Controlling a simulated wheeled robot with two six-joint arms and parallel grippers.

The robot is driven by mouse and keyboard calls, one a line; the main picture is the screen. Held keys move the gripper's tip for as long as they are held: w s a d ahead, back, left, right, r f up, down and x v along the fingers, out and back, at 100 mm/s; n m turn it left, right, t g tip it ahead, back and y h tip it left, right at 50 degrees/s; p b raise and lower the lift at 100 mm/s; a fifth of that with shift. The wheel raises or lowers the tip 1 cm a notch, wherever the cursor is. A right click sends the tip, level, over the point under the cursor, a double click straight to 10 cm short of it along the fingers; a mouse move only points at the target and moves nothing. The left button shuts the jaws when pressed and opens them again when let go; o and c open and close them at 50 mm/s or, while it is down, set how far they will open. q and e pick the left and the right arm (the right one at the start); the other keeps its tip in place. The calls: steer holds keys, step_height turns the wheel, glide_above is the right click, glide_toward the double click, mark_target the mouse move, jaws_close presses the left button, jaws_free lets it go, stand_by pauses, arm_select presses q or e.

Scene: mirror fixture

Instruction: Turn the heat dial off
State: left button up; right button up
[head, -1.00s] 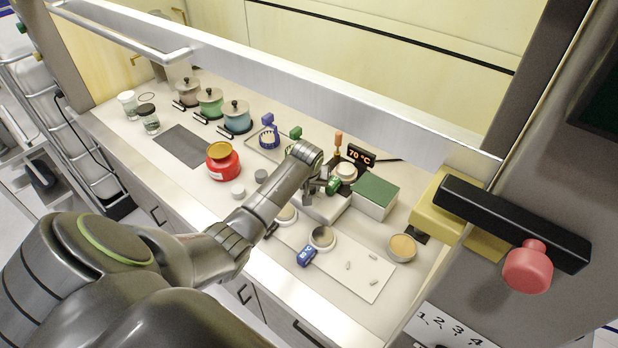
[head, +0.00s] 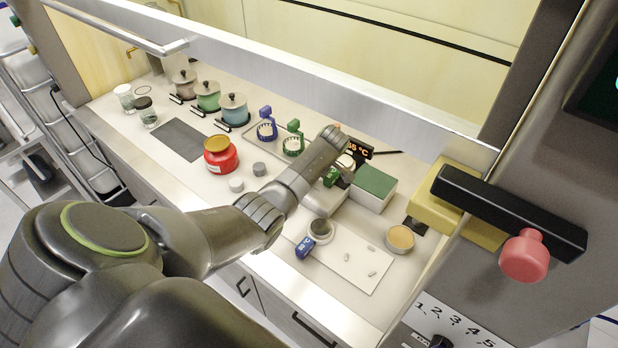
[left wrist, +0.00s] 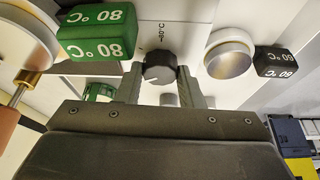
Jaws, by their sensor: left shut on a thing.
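The heat dial (left wrist: 159,68) is a small dark knob with a pale pointer mark, on a white face in the left wrist view. In the head view my left arm hides the dial and fingers. A black display (head: 361,149) with orange digits stands behind the wrist; its reading in °C is partly covered. My right gripper is not in view.
A green-topped box (head: 375,182) stands right of my wrist. A red jar (head: 220,158) stands left. A low metal sash (head: 290,75) crosses above the counter.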

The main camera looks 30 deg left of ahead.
arm_select(q)
steer(key=n+g+b, duration=0.1)
steer(key=n, duration=0.2)
steer(key=shift+w, duration=0.2)
steer(key=n+g+b, duration=0.1)
steer(key=n+b, duration=0.1)
steer(key=shift+w+n, duration=0.1)
steer(key=shift+n, duration=0.2)
steer(key=n+g+h+b, duration=0.1)
steer(key=n+b, duration=0.1)
steer(key=n, duration=0.2)
steer(key=shift+a+b, duration=0.1)
steer(key=shift+b, duration=0.3)
steer(key=shift+n+g+h+b, duration=0.45)
steer(key=shift+n+b, duration=0.25)
steer(key=shift+n, duration=0.4)
steer(key=o, duration=1)
